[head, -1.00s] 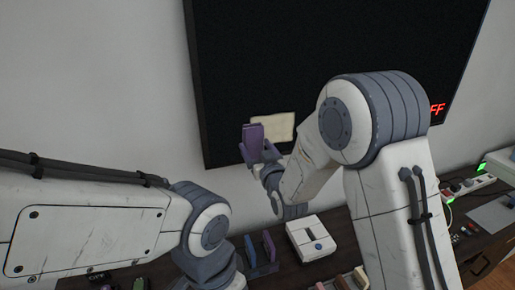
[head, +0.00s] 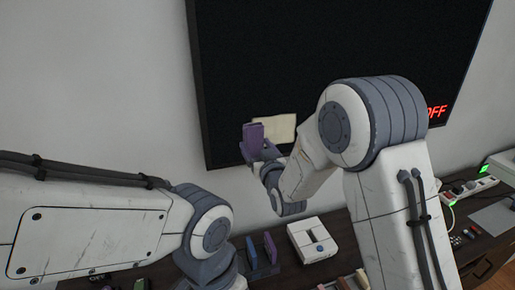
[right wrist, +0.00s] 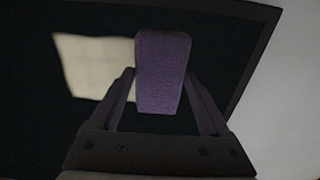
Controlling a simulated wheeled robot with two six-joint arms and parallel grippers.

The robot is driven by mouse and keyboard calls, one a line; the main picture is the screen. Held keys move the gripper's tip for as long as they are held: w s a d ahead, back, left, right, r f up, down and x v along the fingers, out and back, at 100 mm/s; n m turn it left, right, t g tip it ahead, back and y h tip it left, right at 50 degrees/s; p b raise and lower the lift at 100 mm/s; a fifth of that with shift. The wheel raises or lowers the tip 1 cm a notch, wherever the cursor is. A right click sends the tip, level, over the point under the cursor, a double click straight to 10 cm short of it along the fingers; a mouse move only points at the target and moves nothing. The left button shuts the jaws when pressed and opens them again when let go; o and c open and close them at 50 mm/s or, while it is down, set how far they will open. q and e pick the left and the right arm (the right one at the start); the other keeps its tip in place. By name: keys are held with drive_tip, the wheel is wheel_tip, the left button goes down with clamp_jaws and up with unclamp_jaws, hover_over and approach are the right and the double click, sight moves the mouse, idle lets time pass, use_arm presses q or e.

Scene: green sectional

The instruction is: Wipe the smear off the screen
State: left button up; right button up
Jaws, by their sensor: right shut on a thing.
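The dark screen (head: 265,60) hangs on the wall. The smear (head: 284,127) is a pale cream patch near its lower part, left of my right forearm. My right gripper (head: 255,145) is shut on a purple pad (head: 252,134), held at the smear's left edge in the head view. In the right wrist view the pad (right wrist: 161,75) stands upright between the fingers, and the smear (right wrist: 90,70) shows to its left, partly behind it. I cannot tell whether the pad touches the screen. My left arm is at lower left; its gripper is not visible.
Below the screen is a dark wooden table (head: 490,258). On it stand a white box (head: 312,240), blue and purple upright pieces (head: 269,247) to its left, and a power strip (head: 470,188) at right. Red letters (head: 436,112) show at the screen's lower right.

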drive_tip(key=shift+w+a, duration=0.1)
drive_tip(key=shift+w, duration=0.25)
